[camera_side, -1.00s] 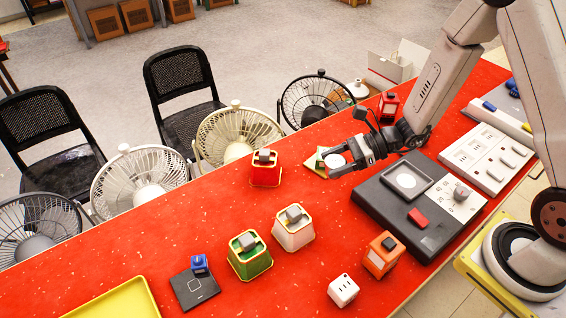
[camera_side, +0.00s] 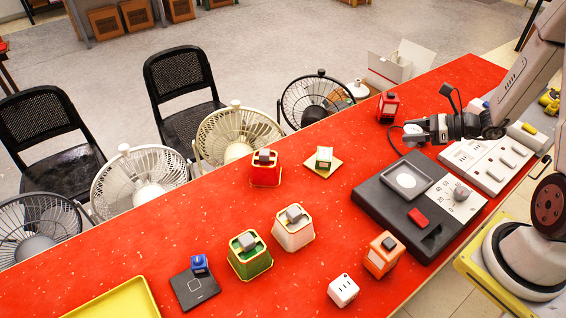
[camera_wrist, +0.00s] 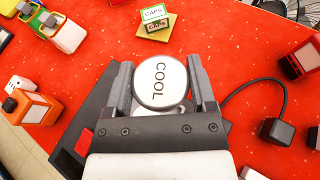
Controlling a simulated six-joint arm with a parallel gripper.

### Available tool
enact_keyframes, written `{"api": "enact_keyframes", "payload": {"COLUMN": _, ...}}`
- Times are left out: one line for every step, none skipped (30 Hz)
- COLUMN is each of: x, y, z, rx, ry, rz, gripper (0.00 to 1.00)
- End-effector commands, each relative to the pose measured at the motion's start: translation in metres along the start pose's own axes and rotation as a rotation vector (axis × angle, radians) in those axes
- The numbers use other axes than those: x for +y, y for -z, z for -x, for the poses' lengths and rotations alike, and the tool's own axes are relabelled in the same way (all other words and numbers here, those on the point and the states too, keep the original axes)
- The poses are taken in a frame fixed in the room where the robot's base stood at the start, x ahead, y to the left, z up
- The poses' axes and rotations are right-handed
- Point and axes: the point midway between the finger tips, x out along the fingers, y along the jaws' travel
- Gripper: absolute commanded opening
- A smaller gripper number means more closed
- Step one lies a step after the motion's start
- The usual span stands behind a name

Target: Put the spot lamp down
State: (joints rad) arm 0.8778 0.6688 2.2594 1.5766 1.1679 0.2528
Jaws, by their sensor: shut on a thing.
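My gripper (camera_side: 412,131) points left in the side view, above the far edge of a black board. It is shut on a white round piece (camera_side: 413,141), which I take for the spot lamp. In the wrist view this piece (camera_wrist: 160,82) shows a disc face marked COOL between the two fingers (camera_wrist: 160,88). The piece is held up, seemingly apart from the board, though its lower side is hidden.
The black board (camera_side: 372,198) with a dial and a red block lies below. A white switch panel (camera_side: 490,157) lies to the right. A pale card (camera_side: 333,170) bears a small block. A red lantern-like block (camera_side: 388,108) and a cable (camera_wrist: 255,80) are close by.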

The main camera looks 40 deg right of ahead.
Motion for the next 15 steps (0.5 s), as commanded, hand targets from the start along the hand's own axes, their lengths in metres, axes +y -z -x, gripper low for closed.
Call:
{"api": "enact_keyframes", "payload": {"x": -0.0031, "y": 0.0017, "z": 0.0057, "rx": 0.000, "ry": 0.014, "rz": -0.006, "gripper": 0.10}}
{"api": "enact_keyframes", "payload": {"x": -0.0042, "y": 0.0025, "z": 0.0079, "rx": 0.000, "ry": 0.020, "rz": -0.008, "gripper": 0.10}}
{"api": "enact_keyframes", "payload": {"x": -0.0055, "y": 0.0034, "z": 0.0105, "rx": 0.000, "ry": 0.026, "rz": -0.011, "gripper": 0.10}}
{"api": "enact_keyframes", "payload": {"x": -0.0064, "y": 0.0039, "z": 0.0121, "rx": 0.000, "ry": 0.030, "rz": -0.013, "gripper": 0.10}}
{"api": "enact_keyframes", "payload": {"x": -0.0070, "y": 0.0043, "z": 0.0133, "rx": 0.000, "ry": 0.033, "rz": -0.014, "gripper": 0.10}}
{"api": "enact_keyframes", "payload": {"x": -0.0075, "y": 0.0046, "z": 0.0143, "rx": 0.000, "ry": 0.036, "rz": -0.015, "gripper": 0.10}}
{"api": "enact_keyframes", "payload": {"x": -0.0077, "y": 0.0048, "z": 0.0148, "rx": 0.000, "ry": 0.037, "rz": -0.015, "gripper": 0.10}}
{"api": "enact_keyframes", "payload": {"x": -0.0079, "y": 0.0049, "z": 0.0151, "rx": 0.000, "ry": 0.038, "rz": -0.016, "gripper": 0.10}}
{"api": "enact_keyframes", "payload": {"x": -0.0079, "y": 0.0050, "z": 0.0153, "rx": 0.000, "ry": 0.038, "rz": -0.016, "gripper": 0.10}}
{"api": "enact_keyframes", "payload": {"x": -0.0080, "y": 0.0050, "z": 0.0153, "rx": 0.000, "ry": 0.038, "rz": -0.016, "gripper": 0.10}}
{"api": "enact_keyframes", "payload": {"x": -0.0081, "y": 0.0050, "z": 0.0151, "rx": 0.000, "ry": 0.038, "rz": -0.016, "gripper": 0.10}}
{"api": "enact_keyframes", "payload": {"x": -0.0085, "y": 0.0051, "z": 0.0146, "rx": 0.000, "ry": 0.037, "rz": -0.016, "gripper": 0.10}}
{"api": "enact_keyframes", "payload": {"x": -0.0091, "y": 0.0052, "z": 0.0141, "rx": 0.000, "ry": 0.037, "rz": -0.016, "gripper": 0.10}}
{"api": "enact_keyframes", "payload": {"x": -0.0099, "y": 0.0054, "z": 0.0133, "rx": 0.000, "ry": 0.037, "rz": -0.015, "gripper": 0.10}}
{"api": "enact_keyframes", "payload": {"x": -0.0115, "y": 0.0058, "z": 0.0120, "rx": 0.000, "ry": 0.037, "rz": -0.015, "gripper": 0.10}}
